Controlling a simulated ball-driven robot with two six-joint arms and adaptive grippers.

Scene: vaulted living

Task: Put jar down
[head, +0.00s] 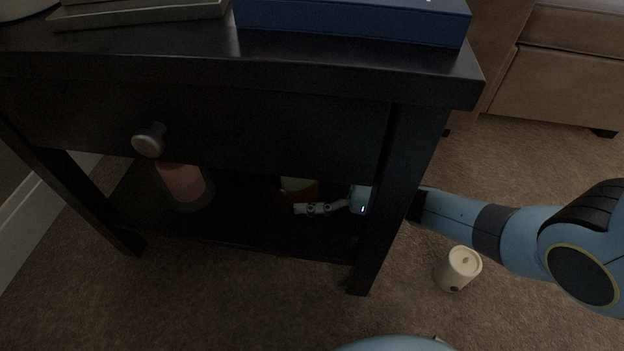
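My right arm reaches in from the right, behind the front right leg of a dark side table (420,75). My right gripper (303,208) is over the table's lower shelf (240,225), with its fingers pointing left. A small dark red jar-like object with a greenish upper part (299,185) is right at the fingers, partly hidden by them and by shadow. I cannot tell whether the fingers grip it or whether it rests on the shelf. A pink jar-like object (183,182) stands farther left on the shelf. My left gripper is out of view.
A cream candle (458,268) stands on the carpet below my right forearm. The table's drawer has a round knob (149,139). A blue book (350,18) and other books (140,12) lie on the top.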

